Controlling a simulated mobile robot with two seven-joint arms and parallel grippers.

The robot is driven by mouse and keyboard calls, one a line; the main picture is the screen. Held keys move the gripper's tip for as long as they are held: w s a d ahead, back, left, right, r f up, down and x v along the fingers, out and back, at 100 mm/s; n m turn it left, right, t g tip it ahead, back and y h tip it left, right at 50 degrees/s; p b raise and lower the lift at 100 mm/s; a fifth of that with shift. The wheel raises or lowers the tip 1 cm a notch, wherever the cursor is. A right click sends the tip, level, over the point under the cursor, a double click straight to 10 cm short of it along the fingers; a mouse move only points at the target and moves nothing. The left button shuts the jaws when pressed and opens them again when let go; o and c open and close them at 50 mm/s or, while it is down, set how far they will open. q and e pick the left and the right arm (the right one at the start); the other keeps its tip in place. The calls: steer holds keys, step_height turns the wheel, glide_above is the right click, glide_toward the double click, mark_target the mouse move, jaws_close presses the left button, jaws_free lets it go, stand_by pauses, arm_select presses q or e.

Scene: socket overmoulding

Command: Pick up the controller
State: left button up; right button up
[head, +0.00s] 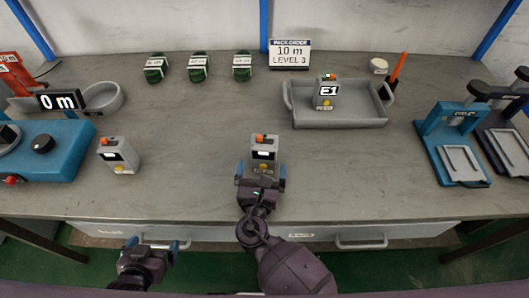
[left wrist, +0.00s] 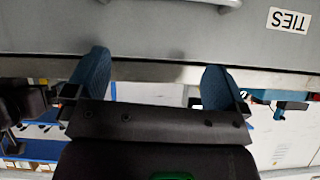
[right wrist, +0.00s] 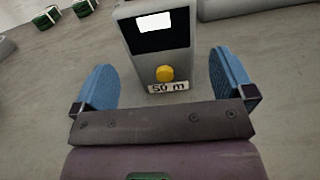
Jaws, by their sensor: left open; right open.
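Several small grey controller-like boxes with a white screen and a yellow button stand on the bench. One controller (head: 264,150) is at the middle front; in the right wrist view it (right wrist: 158,50) stands upright and its label reads "50 m". My right gripper (head: 261,178) is open right in front of it, with its blue fingers apart toward either side of the box's lower front. A second box (head: 118,155) stands at left, and a third, marked E1 (head: 326,94), is in the grey tray (head: 340,117). My left gripper (head: 147,250) is open and empty in front of the bench, below its edge.
Green-banded coils (head: 198,68) stand at the back beside an order sign (head: 289,54) reading "10 m LEVEL 3". A blue machine (head: 60,150) with a "0 m" display is at left. Blue and dark presses (head: 452,145) are at right. Drawers (head: 350,238) lie under the bench edge.

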mark_target(264, 161)
steer(key=shift+w+d, duration=0.2)
steer(key=shift+w, duration=1.15)
steer(key=shift+w+d, duration=0.2)
steer(key=shift+w, duration=1.1)
arm_select(q)
steer(key=shift+w+d+r, duration=0.1)
steer(key=shift+w, duration=0.25)
arm_select(e)
steer(key=c, duration=1)
arm_select(q)
steer(key=shift+s, duration=0.1)
arm_select(e)
steer(key=shift+c, duration=0.2)
arm_select(q)
steer(key=shift+r, duration=0.1)
arm_select(e)
steer(key=shift+r, duration=0.1)
